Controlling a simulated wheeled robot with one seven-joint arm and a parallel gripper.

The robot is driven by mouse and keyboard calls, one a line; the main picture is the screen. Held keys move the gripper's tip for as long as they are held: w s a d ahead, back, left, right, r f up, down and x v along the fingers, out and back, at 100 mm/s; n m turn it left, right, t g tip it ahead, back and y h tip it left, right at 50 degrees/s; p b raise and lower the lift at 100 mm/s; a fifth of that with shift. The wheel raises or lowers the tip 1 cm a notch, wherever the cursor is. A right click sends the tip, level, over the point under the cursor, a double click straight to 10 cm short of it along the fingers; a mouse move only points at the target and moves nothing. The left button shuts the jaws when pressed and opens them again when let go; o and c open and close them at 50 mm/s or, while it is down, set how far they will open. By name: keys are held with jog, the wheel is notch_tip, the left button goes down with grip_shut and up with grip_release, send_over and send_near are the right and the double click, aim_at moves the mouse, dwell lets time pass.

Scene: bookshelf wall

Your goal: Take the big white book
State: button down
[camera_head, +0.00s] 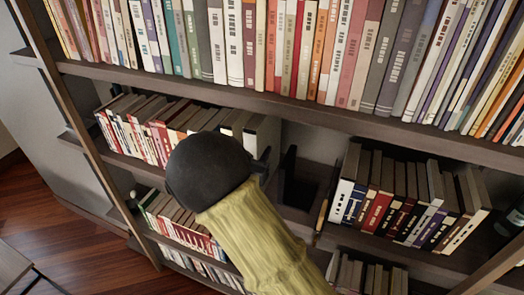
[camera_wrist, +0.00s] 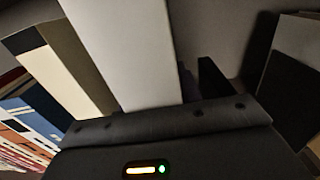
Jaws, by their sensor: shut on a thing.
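The big white book (camera_wrist: 125,45) rises from my gripper in the wrist view, its pale, plain face filling the upper left middle. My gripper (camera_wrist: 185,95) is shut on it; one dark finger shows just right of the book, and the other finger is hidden. In the head view, my gripper (camera_head: 264,163) is at the right end of the middle shelf's left row, mostly hidden behind my dark wrist and yellowish forearm. The held book's lower part is hidden there.
A cream-edged book (camera_wrist: 70,80) stands close left of the held book. A dark upright piece (camera_head: 289,172) stands right of my gripper, beside a gap on the shelf. Another book row (camera_head: 405,200) fills the right. A full shelf (camera_head: 290,100) runs above.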

jog(key=b+v, duration=0.4)
jog(key=v, duration=1)
jog(key=shift+s+r+b, duration=0.15)
jog(key=shift+r+b, duration=0.1)
jog(key=shift+b, duration=0.05)
jog(key=shift+f, duration=0.1)
